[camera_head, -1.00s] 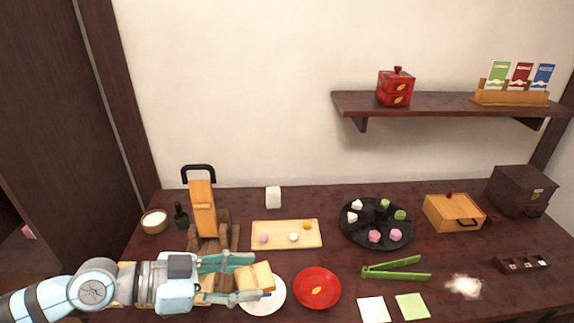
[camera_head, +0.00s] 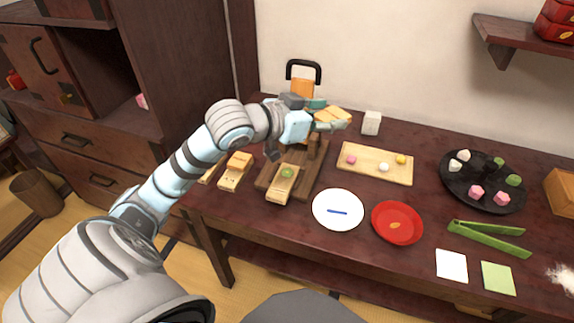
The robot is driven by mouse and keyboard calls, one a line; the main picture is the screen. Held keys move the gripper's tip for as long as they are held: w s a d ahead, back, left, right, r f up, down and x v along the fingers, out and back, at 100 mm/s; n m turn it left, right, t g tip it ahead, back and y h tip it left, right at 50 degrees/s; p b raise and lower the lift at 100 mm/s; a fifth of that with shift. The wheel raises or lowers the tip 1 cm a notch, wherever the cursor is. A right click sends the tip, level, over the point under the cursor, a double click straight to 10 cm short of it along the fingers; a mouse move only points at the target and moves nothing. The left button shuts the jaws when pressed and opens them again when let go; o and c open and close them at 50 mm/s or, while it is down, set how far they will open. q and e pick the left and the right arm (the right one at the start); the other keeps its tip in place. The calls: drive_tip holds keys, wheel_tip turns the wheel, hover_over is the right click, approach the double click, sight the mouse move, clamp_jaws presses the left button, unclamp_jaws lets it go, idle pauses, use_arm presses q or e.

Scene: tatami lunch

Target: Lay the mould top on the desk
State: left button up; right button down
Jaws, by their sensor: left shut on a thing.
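My left gripper (camera_head: 318,115) comes in from the left and is shut on the mould top (camera_head: 334,113), a pale wooden piece, above the back left of the desk (camera_head: 345,265). I cannot tell how far it is above the surface. A pale wooden mould piece with a green sweet (camera_head: 288,172) in it lies at the front of the dark wooden stand (camera_head: 306,181). Another pale wooden piece (camera_head: 235,172) lies left of the stand. My arm hides part of the stand and the orange upright behind it. My right gripper is out of view.
A white plate (camera_head: 322,219) with a blue stick and a red dish (camera_head: 388,234) stand at the front. A wooden tray (camera_head: 371,175) with sweets and a white cube (camera_head: 371,123) are right of my gripper. Green tongs (camera_head: 486,238) and a black round tray (camera_head: 483,203) are further right.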

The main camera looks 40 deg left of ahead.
sight(285, 178)
use_arm(q)
drive_tip(key=a+n+y, duration=0.2)
drive_tip(key=a, duration=0.1)
drive_tip(key=s+a+f+n+y, duration=0.1)
drive_tip(key=a+n+y, duration=0.1)
drive_tip(key=a+y, duration=0.1)
drive_tip(key=a+f+n+y, duration=0.1)
drive_tip(key=a+n+y, duration=0.1)
drive_tip(key=a, duration=0.1)
drive_tip(key=shift+s+a+n+y, duration=0.2)
drive_tip(key=shift+a+n+y, duration=0.1)
drive_tip(key=shift+a+y, duration=0.1)
